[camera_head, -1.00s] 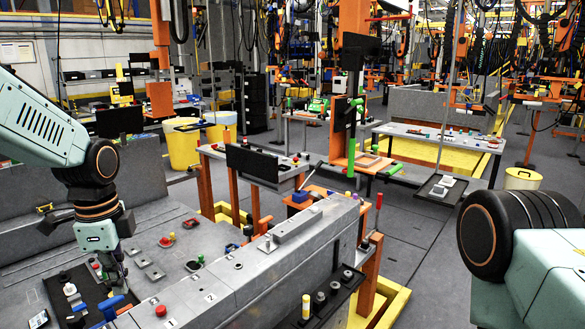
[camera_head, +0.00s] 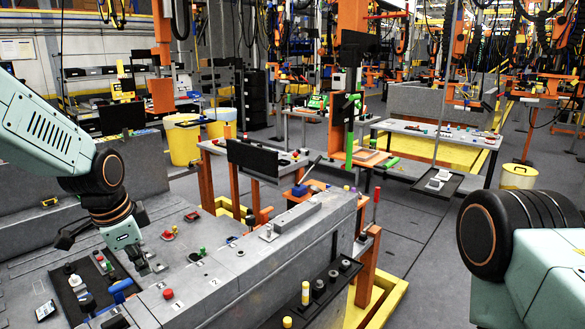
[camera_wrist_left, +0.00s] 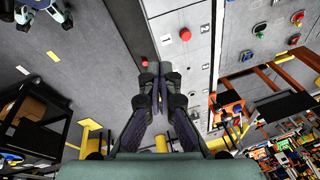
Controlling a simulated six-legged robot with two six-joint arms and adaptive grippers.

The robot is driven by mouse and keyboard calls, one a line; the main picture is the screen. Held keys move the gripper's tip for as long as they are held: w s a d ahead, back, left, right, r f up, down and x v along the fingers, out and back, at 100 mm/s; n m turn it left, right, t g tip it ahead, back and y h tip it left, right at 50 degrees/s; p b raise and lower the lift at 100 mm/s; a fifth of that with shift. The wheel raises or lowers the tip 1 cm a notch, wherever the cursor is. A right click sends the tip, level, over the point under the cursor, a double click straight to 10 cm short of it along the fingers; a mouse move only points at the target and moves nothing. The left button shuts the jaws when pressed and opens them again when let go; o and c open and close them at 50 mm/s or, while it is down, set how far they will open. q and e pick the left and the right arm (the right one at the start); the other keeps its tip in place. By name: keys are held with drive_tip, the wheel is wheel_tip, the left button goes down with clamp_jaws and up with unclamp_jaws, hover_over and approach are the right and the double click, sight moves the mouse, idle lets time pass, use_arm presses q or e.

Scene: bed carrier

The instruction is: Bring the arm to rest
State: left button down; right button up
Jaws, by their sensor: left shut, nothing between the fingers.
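My left arm comes in from the left in the head view. Its gripper (camera_head: 143,268) points down over the grey workbench (camera_head: 215,262), near the small fittings on its top. In the left wrist view the fingers (camera_wrist_left: 160,72) are together with nothing between them. Whether the fingertips touch the bench is not clear. My right arm shows only as a dark joint and a pale green link at the right edge; its gripper is out of the picture.
A red button (camera_head: 168,294) sits on the bench's raised ledge. A black tray (camera_head: 70,290) with small parts lies left of my left gripper. A black side shelf (camera_head: 325,292) holds several cylinders. Yellow bins (camera_head: 183,145) stand behind. Grey floor (camera_head: 420,250) is open between bench and right arm.

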use_arm(q)
drive_tip(key=s+d+f+n+t+b, duration=0.15)
drive_tip(key=s+f+n+b, duration=0.25)
drive_tip(key=f, duration=0.6)
drive_tip(key=s+d+f+n+b, duration=0.2)
drive_tip(key=s+f+n+b, duration=0.15)
drive_tip(key=f, duration=0.75)
drive_tip(key=s+d+f+n+b, duration=0.25)
drive_tip(key=s+f+b, duration=0.2)
drive_tip(key=f, duration=0.55)
drive_tip(key=s+f+n+g+b, duration=0.1)
drive_tip(key=s+f+g+b, duration=0.3)
drive_tip(key=s+f+b, duration=0.7)
drive_tip(key=s+f, duration=0.9)
drive_tip(key=s, duration=0.5)
drive_tip(key=shift+d+f+n, duration=0.15)
drive_tip(key=shift+f+n, duration=0.15)
drive_tip(key=shift+w+g, duration=0.15)
drive_tip(key=shift+g, duration=0.1)
